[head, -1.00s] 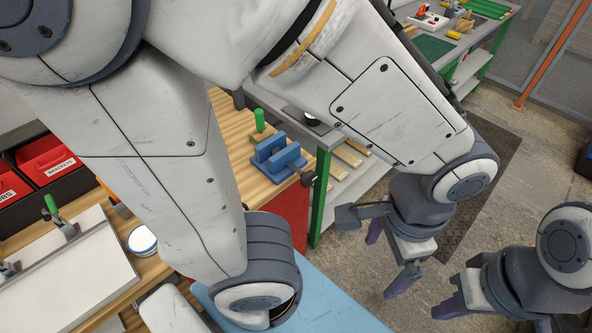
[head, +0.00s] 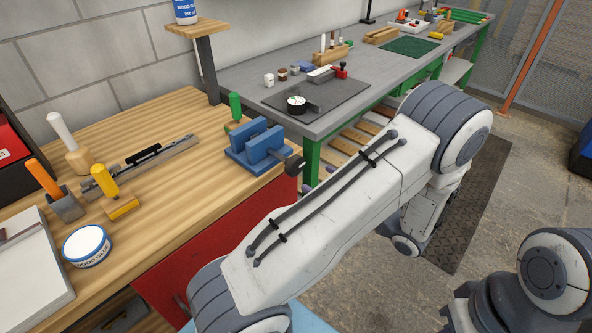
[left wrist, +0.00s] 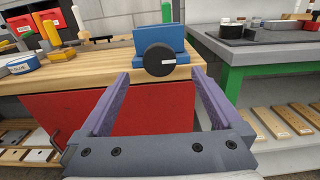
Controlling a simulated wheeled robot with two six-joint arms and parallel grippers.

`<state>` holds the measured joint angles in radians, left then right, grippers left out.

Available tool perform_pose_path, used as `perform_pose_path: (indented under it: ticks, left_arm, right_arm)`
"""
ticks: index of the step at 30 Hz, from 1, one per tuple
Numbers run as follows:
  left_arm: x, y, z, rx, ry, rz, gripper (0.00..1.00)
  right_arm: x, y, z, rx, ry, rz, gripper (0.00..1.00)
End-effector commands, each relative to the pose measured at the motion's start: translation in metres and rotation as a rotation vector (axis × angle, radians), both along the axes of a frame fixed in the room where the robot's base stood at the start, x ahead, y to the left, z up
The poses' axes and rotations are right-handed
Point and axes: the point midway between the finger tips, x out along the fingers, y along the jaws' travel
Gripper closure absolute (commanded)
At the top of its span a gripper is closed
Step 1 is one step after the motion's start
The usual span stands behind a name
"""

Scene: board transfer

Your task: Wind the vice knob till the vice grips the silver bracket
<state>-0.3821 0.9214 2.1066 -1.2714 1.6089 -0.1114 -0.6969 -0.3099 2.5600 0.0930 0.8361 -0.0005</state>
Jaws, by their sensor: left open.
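The blue vice (head: 262,146) stands at the right front corner of the wooden bench. Its round black knob (head: 294,165) faces out past the bench edge. In the left wrist view the knob (left wrist: 159,59) is ahead, between the fingertips in the picture, with the vice (left wrist: 178,36) behind it. My left gripper (left wrist: 160,74) is open and empty, its purple fingers to either side of the knob with no contact visible. In the head view my forearm hides most of it. I cannot make out a silver bracket in the vice jaws. My right gripper's fingers are out of view.
A green-handled tool (head: 235,107) stands close behind the vice. A glue tin (head: 86,246), a yellow-handled tool (head: 104,180) and a metal rail (head: 150,163) lie further left.

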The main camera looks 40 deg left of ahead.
Motion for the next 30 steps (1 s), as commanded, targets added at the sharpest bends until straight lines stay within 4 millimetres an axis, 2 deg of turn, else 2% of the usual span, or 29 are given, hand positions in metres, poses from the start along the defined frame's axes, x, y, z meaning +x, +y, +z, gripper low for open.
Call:
perform_pose_path:
  ticks: [9, 15, 19, 27, 28, 30]
  left_arm:
    - [0.003, 0.059, 0.002, -0.003, 0.001, 0.007, 0.0]
    - [0.005, 0.085, 0.001, -0.004, 0.0, 0.004, 0.0]
    - [0.006, 0.093, 0.001, -0.005, 0.0, 0.003, 0.0]
    - [0.006, 0.094, 0.001, -0.005, -0.001, 0.002, 0.0]
    - [0.006, 0.094, 0.001, -0.005, -0.001, 0.002, 0.08]
    - [0.006, 0.093, 0.001, -0.005, -0.001, 0.002, 0.34]
  right_arm:
    - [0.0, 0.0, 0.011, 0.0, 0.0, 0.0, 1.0]
    - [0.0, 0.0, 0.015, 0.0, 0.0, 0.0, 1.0]
    - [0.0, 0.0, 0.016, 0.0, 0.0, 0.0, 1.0]
    - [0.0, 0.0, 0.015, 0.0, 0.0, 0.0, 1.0]
    - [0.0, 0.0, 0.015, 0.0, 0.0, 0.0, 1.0]
    - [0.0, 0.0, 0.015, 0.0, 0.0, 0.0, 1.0]
